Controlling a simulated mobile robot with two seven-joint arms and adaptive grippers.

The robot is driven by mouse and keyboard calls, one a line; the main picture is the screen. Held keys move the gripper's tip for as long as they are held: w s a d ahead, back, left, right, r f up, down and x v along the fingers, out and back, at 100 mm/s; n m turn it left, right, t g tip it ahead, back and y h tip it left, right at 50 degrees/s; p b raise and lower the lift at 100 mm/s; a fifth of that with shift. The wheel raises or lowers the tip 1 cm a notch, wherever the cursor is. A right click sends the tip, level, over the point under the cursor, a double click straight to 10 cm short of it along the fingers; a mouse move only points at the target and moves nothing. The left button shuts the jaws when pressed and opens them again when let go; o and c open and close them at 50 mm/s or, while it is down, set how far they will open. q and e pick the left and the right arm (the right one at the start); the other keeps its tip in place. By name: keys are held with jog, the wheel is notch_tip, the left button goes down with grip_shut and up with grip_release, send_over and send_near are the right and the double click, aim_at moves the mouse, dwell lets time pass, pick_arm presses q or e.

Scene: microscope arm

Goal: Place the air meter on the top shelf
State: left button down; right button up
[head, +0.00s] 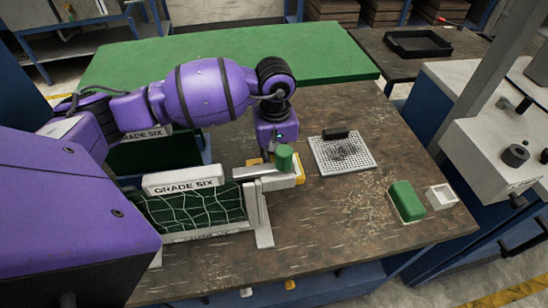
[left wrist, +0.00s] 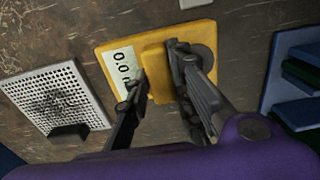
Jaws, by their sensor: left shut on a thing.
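The air meter (left wrist: 118,62) is a yellow block with a pale display and a grey round part, seen in the left wrist view. I cannot tell whether the meter touches the table. No shelf is clearly identifiable as the top one. My right gripper is not in view.
White racks labelled GRADE SIX (head: 185,181) stand at the left of the brown table (head: 330,232). A perforated white plate (head: 359,163) with a black block, a green block (head: 406,201) and a small white tray (head: 442,196) lie to the right. The table's front middle is clear.

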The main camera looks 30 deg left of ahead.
pick_arm(q)
jog(key=shift+f, duration=0.2)
jog(key=c, duration=1.5)
grip_release()
jog(key=shift+c, duration=0.2)
